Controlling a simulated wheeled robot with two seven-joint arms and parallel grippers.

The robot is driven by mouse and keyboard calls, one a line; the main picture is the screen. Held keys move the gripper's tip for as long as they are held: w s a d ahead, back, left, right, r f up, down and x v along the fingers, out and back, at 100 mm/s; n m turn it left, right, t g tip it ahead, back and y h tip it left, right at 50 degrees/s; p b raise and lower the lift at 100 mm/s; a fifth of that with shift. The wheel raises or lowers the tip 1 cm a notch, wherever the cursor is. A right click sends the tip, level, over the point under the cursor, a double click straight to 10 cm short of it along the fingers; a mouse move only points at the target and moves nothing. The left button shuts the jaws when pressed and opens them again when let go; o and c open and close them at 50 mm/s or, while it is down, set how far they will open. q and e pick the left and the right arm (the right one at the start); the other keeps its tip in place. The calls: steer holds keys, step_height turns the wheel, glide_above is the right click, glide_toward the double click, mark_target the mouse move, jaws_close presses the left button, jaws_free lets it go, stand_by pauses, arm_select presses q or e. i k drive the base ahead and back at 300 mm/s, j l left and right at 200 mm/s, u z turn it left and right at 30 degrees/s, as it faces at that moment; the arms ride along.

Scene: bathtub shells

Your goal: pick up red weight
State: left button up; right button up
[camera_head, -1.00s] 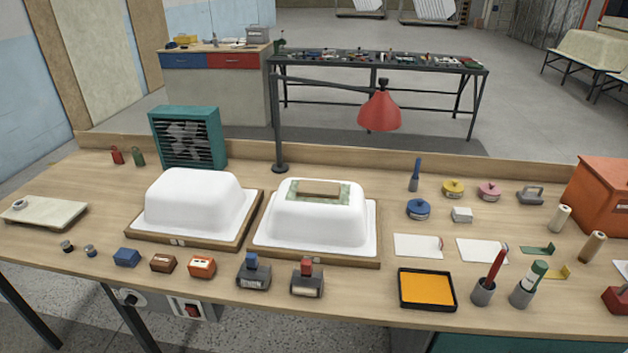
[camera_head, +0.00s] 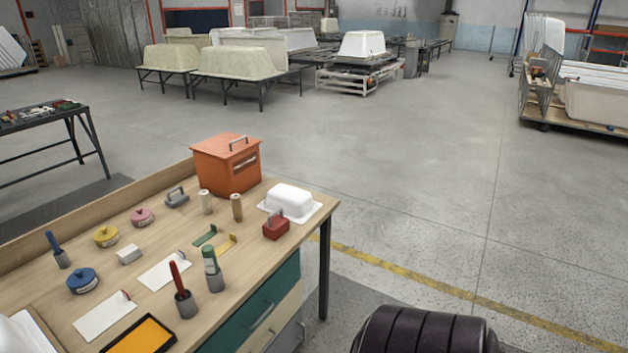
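A small red block with a handle on top (camera_head: 276,226), which looks like a weight, sits upright near the right end of the wooden workbench (camera_head: 60,262). It stands just in front of a small white tub shell (camera_head: 292,204). Nothing holds it. Neither of my grippers is in view. A dark ribbed rounded part at the bottom right edge looks like part of my own arm.
An orange box with a handle (camera_head: 226,165) stands behind. Open floor (camera_head: 420,190) lies right of the bench.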

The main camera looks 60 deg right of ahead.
mark_target(275, 228)
steer(key=z, duration=1.75)
